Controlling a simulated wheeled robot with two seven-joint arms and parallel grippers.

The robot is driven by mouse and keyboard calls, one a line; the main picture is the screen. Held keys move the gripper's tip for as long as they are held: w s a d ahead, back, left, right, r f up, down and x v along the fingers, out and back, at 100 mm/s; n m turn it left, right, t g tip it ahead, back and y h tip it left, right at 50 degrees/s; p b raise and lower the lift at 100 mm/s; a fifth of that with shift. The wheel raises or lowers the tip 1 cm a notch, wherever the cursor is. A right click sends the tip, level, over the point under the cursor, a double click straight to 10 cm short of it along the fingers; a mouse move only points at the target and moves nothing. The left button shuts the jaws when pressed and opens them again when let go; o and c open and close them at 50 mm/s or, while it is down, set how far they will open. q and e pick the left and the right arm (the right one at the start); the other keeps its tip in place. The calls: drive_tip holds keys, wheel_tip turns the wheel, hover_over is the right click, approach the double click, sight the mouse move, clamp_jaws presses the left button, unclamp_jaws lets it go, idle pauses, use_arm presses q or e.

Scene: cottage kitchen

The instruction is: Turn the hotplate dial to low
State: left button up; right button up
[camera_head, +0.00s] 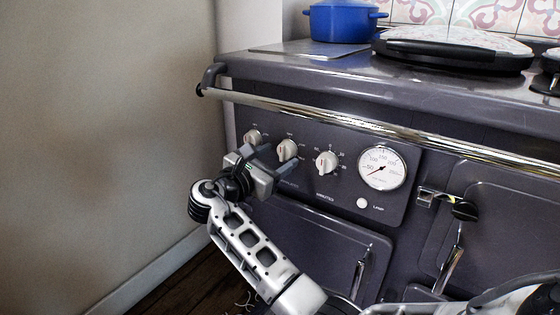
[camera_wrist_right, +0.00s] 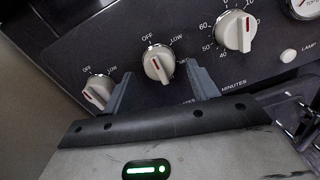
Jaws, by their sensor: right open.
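Three pale dials sit on the dark stove's control panel: a left dial (camera_head: 252,136), a middle dial (camera_head: 288,149) and a minutes timer dial (camera_head: 327,161). My right gripper (camera_head: 264,154) is open in front of the panel at the two left dials. In the right wrist view, the middle dial (camera_wrist_right: 157,63) shows between and beyond the fingertips of my gripper (camera_wrist_right: 159,84). OFF and LOW are printed around it, and its red mark points up, slightly toward OFF. Contact cannot be told. The left dial (camera_wrist_right: 98,91) is outside the left finger. Which dial is labelled hotplate is not readable. My left gripper is not in view.
A chrome rail (camera_head: 360,124) runs across the stove front above the dials. A temperature gauge (camera_head: 382,167) and lamp (camera_head: 362,203) lie to the right. A bare wall (camera_head: 110,130) stands at the left. A blue pot (camera_head: 343,22) is on top.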

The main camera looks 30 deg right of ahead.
drive_tip(key=shift+x, duration=0.8)
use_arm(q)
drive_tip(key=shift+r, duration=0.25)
use_arm(e)
drive_tip(key=shift+w+d, duration=0.1)
drive_tip(key=shift+c, duration=0.3)
drive_tip(key=c, duration=0.9)
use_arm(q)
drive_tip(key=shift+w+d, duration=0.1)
use_arm(e)
drive_tip(key=shift+c, duration=0.2)
